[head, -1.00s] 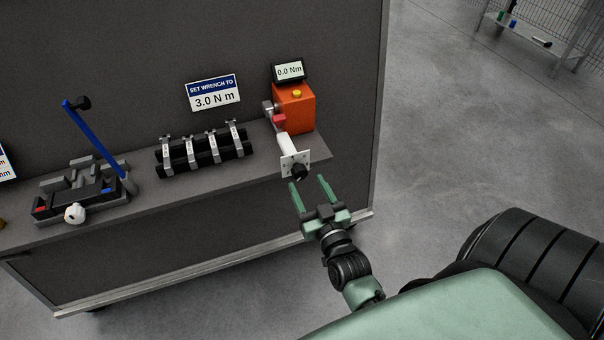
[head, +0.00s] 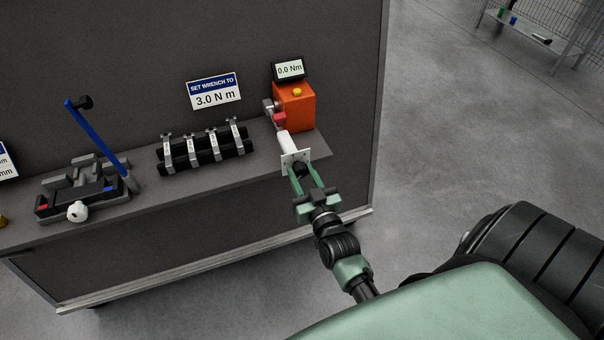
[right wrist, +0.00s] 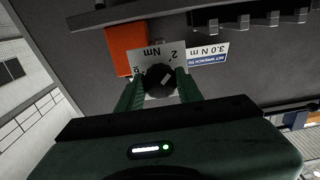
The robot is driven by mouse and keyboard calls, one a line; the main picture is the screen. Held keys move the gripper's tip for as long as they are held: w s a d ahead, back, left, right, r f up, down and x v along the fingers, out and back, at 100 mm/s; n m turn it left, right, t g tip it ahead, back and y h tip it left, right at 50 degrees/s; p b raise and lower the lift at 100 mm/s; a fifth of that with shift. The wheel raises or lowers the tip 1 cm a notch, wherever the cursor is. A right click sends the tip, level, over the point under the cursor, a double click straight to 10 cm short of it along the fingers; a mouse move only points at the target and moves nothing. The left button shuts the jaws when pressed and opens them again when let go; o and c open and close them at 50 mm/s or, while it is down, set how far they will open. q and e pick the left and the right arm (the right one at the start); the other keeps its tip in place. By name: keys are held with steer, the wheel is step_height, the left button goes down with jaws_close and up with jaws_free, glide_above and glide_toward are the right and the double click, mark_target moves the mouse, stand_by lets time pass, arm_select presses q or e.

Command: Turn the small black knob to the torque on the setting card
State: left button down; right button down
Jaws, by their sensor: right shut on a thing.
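The small black knob (right wrist: 160,80) sits in front of a white plate (right wrist: 172,57) marked "2" and "Nm" in the right wrist view; a light mark shows on its face. In the head view the knob (head: 300,168) is partly hidden between the fingers. My right gripper (head: 304,178) is shut on the knob, one finger on each side. The setting card (head: 214,92) reads "SET WRENCH TO 3.0 N m". The display (head: 289,69) above the orange box (head: 294,108) reads 0.0 Nm. My left gripper is not in view.
A rack of black bars with metal clips (head: 203,146) stands left of the white tool (head: 286,142). A fixture with a blue lever (head: 98,138) stands further left on the shelf. The floor right of the cabinet is open.

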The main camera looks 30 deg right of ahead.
steer(key=m, duration=0.2)
steer(key=shift+m+p, duration=0.35)
steer(key=shift+m, duration=0.05)
steer(key=m, duration=0.2)
steer(key=shift+m, duration=0.4)
steer(key=m, duration=0.5)
steer(key=shift+m, duration=0.7)
steer(key=c, duration=0.9)
jaws_free()
